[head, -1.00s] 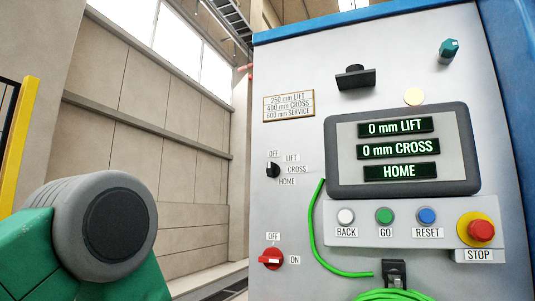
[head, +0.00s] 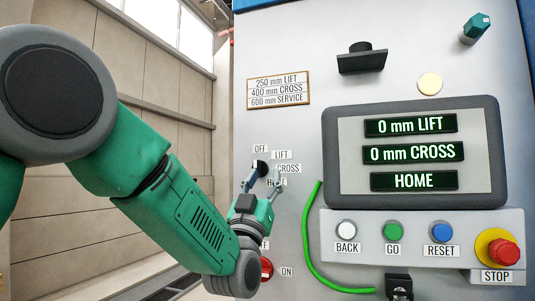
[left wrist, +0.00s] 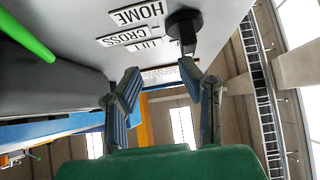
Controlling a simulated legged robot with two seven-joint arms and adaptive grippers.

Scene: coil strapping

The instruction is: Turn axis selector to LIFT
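The axis selector (head: 262,167) is a small dark knob on the grey panel, with OFF, LIFT, CROSS and HOME labels around it. My left gripper (head: 264,178) is open in front of it, fingers spread, partly covering the HOME label. In the left wrist view, the selector (left wrist: 183,24) is beside the tip of the right-hand finger, not centred between the fingers of the gripper (left wrist: 160,72). I cannot tell whether they touch, nor clearly which label the knob points to. My right gripper is not in view.
The display (head: 413,154) reads 0 mm LIFT, 0 mm CROSS and HOME. The red power switch (head: 266,270) is partly hidden below my gripper. A green cable (head: 311,240) runs right of it. Buttons and the red STOP button (head: 503,252) are at lower right.

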